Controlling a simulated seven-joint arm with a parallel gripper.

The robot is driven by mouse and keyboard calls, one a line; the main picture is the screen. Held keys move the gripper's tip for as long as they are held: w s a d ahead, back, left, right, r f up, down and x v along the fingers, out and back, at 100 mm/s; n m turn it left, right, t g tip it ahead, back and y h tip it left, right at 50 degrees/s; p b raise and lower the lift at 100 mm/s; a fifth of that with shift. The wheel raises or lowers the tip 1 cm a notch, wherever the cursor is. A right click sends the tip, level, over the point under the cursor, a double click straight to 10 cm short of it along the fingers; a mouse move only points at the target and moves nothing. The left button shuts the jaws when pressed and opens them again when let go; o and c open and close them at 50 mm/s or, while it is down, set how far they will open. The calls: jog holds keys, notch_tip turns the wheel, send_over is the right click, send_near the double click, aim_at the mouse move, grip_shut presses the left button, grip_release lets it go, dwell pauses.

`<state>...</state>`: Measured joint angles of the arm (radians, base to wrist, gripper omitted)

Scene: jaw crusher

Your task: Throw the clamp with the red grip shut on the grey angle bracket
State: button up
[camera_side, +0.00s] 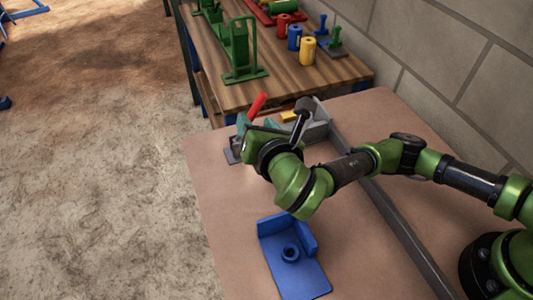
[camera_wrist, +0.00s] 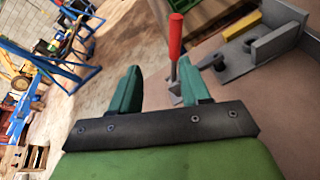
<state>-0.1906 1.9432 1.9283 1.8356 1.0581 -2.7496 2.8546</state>
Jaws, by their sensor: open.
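The clamp's red grip (camera_side: 257,105) stands up at a tilt just beyond my gripper in the side view. In the wrist view the red grip (camera_wrist: 175,38) rises on a thin grey lever from a small grey base. My gripper (camera_wrist: 164,66) is open, with teal fingers, and nothing shows held in it. The grip lines up between the fingers, closer to the right one; I cannot tell its depth relative to the fingertips. The grey angle bracket (camera_wrist: 278,46) lies to the right of the clamp. In the side view the bracket (camera_side: 316,126) is partly hidden behind my wrist.
A yellow bar (camera_wrist: 241,26) is at the bracket. A blue fixture (camera_side: 307,276) with a round socket stands on the table's (camera_side: 232,215) near part. A long grey rail (camera_side: 415,250) runs beneath my arm. A wooden bench (camera_side: 300,78) with green, red, blue and yellow parts stands behind.

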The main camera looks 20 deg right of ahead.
jog(key=shift+s+d, duration=0.25)
jog(key=shift+d, duration=0.15)
